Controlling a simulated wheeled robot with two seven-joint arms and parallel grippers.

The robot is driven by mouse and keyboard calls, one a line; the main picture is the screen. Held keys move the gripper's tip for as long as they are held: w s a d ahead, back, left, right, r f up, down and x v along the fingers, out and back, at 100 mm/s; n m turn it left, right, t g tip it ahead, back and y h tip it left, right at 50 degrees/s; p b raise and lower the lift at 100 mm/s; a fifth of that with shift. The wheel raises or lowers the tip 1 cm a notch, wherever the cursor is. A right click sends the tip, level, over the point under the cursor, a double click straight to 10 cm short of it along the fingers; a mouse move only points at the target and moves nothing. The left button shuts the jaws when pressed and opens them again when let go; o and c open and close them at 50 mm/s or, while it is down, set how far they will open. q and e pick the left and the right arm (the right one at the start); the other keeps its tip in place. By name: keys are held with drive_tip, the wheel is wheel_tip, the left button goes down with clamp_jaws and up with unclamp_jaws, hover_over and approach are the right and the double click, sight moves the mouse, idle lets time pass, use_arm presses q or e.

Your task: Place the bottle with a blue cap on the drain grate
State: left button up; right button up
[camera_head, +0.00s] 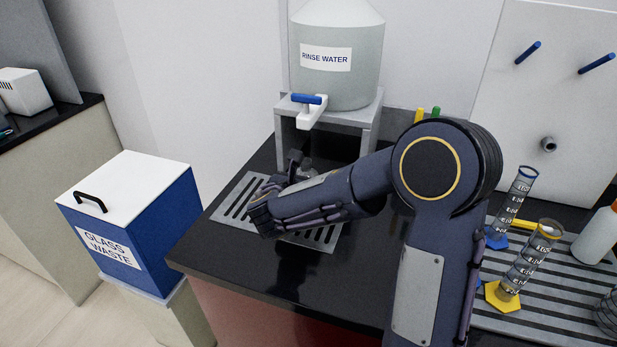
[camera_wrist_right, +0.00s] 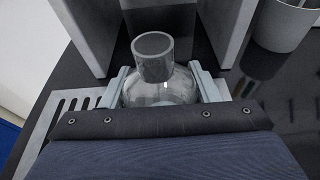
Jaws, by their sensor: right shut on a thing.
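My right gripper (camera_head: 290,177) is low over the drain grate (camera_head: 236,200), in front of the rinse water tank. In the right wrist view its fingers are shut on a clear glass bottle (camera_wrist_right: 152,60) with an open neck. No blue cap shows on it. The bottle looks upright; its base is hidden, so I cannot tell whether it touches the grate. The slotted grate (camera_wrist_right: 62,108) shows at the left in the wrist view. My left gripper is not in view.
The rinse water tank (camera_head: 338,75) stands on a grey stand (camera_head: 369,120), its tap above the grate. A blue glass waste bin (camera_head: 130,225) is left of the bench. Graduated cylinders (camera_head: 520,262) and a white bottle (camera_head: 598,236) stand at the right on a slotted surface.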

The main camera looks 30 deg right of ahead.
drive_tip(key=shift+f, duration=0.2)
drive_tip(key=o, duration=1.2)
drive_tip(key=shift+r, duration=0.1)
drive_tip(key=shift+r, duration=0.3)
drive_tip(key=v, duration=1.2)
drive_tip(key=shift+a+f, duration=0.1)
drive_tip(key=shift+f, duration=0.05)
